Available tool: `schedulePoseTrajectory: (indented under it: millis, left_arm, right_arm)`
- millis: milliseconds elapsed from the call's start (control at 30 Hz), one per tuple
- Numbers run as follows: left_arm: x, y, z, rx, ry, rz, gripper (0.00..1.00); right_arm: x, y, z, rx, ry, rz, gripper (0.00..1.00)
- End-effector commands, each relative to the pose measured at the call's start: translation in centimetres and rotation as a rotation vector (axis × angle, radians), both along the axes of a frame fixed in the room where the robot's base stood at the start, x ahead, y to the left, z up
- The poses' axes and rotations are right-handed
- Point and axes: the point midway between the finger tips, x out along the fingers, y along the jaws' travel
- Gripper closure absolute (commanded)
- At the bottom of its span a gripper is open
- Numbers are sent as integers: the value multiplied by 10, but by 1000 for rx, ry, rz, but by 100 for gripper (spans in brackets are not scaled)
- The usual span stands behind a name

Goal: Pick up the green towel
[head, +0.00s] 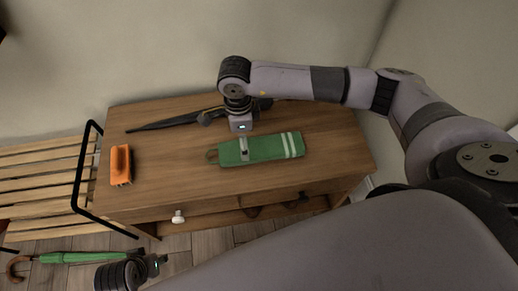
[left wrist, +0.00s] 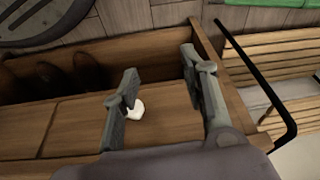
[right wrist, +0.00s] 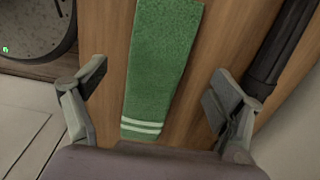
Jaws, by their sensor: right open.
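The green towel (head: 275,147) lies flat on the wooden cabinet top, with white stripes at its right end and a loop at its left. My right gripper (head: 244,150) is over the towel's left part, pointing down. In the right wrist view the towel (right wrist: 160,65) runs between the two widely spread fingers (right wrist: 153,88), which hold nothing. I cannot tell the exact height of the fingertips above it. My left gripper (head: 160,264) is low in front of the cabinet's left side. In the left wrist view its fingers (left wrist: 164,85) are apart and empty.

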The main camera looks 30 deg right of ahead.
Motion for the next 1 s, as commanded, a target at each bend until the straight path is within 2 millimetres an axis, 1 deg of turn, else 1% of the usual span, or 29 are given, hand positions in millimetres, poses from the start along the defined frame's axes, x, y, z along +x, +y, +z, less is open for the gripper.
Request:
schedulePoseTrajectory:
  millis: [33, 167, 233, 400, 533, 633, 833, 1000]
  left_arm:
    - [0, 0, 2, 0, -1, 0, 60]
    - [0, 0, 6, 0, -3, 1, 60]
    - [-1, 0, 9, 0, -5, 1, 60]
    - [-2, 1, 24, -1, -13, 2, 60]
    - [-4, 1, 34, -1, -18, 2, 60]
    - [-4, 1, 38, 0, -19, 3, 60]
    - [-4, 1, 38, 0, -19, 3, 60]
    - [-4, 1, 38, 0, -19, 3, 60]
  right_arm:
    - [0, 0, -6, 0, 1, 0, 12]
    - [0, 0, -13, 0, 1, 0, 12]
    - [-1, 0, -19, 1, 2, 0, 12]
    - [-3, -1, -46, 0, 3, 0, 12]
    - [-2, -1, -60, 1, 2, 0, 12]
    - [-2, -1, -63, 1, 1, 0, 12]
    - [-2, -1, -63, 1, 1, 0, 13]
    - [-2, -1, -63, 1, 0, 0, 24]
